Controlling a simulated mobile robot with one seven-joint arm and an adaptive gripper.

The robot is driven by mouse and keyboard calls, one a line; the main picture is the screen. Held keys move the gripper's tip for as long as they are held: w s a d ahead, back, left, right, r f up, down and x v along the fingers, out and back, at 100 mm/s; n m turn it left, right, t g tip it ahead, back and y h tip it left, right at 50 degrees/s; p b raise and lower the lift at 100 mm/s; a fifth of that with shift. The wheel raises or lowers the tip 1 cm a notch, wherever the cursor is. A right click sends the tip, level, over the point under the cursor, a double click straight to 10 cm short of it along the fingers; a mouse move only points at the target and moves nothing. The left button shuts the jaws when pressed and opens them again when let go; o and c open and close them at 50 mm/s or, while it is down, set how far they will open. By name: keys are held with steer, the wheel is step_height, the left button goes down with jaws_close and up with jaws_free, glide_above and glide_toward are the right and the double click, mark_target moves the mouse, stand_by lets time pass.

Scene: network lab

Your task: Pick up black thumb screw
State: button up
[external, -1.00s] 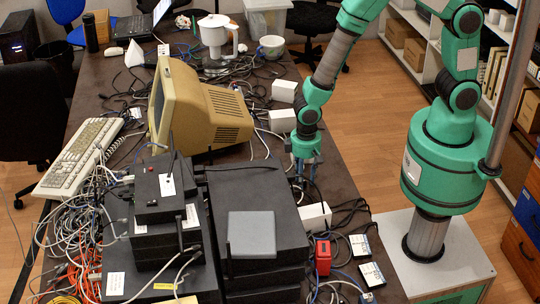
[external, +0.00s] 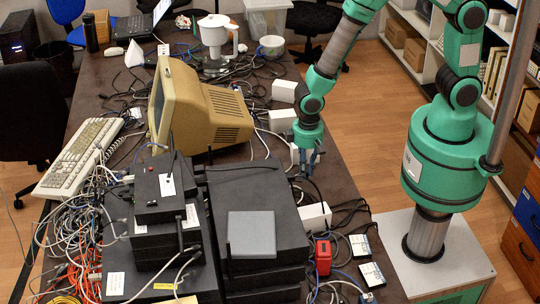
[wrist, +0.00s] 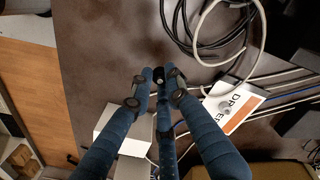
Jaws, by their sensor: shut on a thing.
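The black thumb screw (wrist: 159,74) shows in the wrist view as a small dark piece between my fingertips. My gripper (wrist: 158,88) has dark blue fingers with black pads, and it is shut on the screw. In the external view my gripper (external: 306,164) points down over the right side of the dark table. The screw is too small to make out there. The fingers cover part of the screw in the wrist view.
A white box (external: 314,216) stands close to my gripper on the table. Black cables (wrist: 205,45) lie beside the fingers, with a printed card (wrist: 235,108) to the right. A beige monitor (external: 208,115) and stacked black devices (external: 262,200) stand to the left in the external view.

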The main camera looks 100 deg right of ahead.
steer(key=s, duration=0.5)
steer(key=s+p, duration=0.1)
steer(key=s, duration=0.4)
steer(key=s+a+r+p, duration=0.1)
steer(key=s, duration=0.4)
steer(key=shift+s, duration=0.3)
steer(key=shift+w+d, duration=0.1)
steer(key=shift+w, duration=0.05)
steer(key=w+d, duration=0.2)
steer(key=w, duration=0.3)
steer(key=w+d+r+n, duration=0.1)
steer(key=w, duration=0.5)
steer(key=w+d+n+p, duration=0.1)
steer(key=w+d, duration=0.1)
steer(key=w, duration=0.4)
steer(key=shift+w+d+r, duration=0.15)
steer(key=shift+w+d, duration=0.05)
steer(key=shift+d, duration=0.1)
steer(key=shift+w, duration=0.15)
steer(key=w, duration=0.5)
steer(key=w+d+f+b, duration=0.1)
steer(key=w, duration=0.4)
steer(key=w+d+b, duration=0.1)
steer(key=w, duration=0.4)
steer(key=shift+w+d+f, duration=0.1)
steer(key=shift+w+f, duration=0.1)
steer(key=shift+w, duration=0.1)
steer(key=shift+f, duration=0.1)
steer(key=shift+f+b, duration=0.5)
steer(key=shift+f, duration=1.2)
